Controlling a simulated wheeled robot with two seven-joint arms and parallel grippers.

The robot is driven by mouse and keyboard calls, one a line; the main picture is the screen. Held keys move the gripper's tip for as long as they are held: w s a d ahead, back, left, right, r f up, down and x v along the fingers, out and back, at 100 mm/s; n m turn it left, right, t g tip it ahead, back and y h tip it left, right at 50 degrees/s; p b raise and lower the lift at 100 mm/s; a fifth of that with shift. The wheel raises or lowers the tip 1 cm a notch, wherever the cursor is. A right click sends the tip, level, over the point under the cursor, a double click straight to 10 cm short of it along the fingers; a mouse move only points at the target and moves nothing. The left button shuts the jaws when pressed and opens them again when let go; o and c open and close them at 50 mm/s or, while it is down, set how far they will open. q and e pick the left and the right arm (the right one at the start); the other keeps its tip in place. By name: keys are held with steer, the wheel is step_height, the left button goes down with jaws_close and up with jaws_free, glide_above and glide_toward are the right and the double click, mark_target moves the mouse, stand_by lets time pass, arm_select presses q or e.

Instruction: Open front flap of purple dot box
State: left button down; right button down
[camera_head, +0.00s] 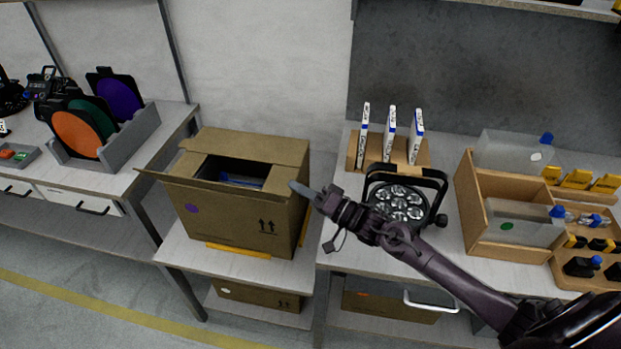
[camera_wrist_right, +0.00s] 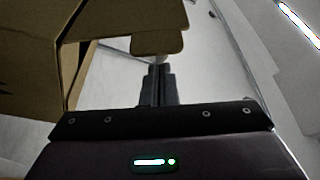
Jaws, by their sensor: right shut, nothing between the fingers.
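The brown cardboard box (camera_head: 230,222) with a purple dot (camera_head: 192,208) on its front stands on a low table left of centre. Its top is partly open. The back flap (camera_head: 262,150) stands up, and a flap edge sticks out at the left. How far the front flap is folded is hard to tell. A blue item (camera_head: 240,182) shows inside. My right gripper (camera_head: 296,187) is shut and empty at the box's upper right corner. In the right wrist view, its fingers (camera_wrist_right: 157,82) point at a cardboard flap (camera_wrist_right: 157,42); contact is unclear. My left gripper is not in view.
A black multi-lens lamp (camera_head: 400,203) stands behind my right arm on the right bench, near a wooden holder (camera_head: 420,158) with white upright items. Wooden bins (camera_head: 468,200) are farther right. Coloured discs (camera_head: 78,135) stand on the left table. Another box (camera_head: 255,295) sits below.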

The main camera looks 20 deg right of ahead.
steer(key=shift+s+a+f, duration=0.35)
steer(key=shift+s+a, duration=0.05)
steer(key=shift+s, duration=0.25)
steer(key=shift+f, duration=0.1)
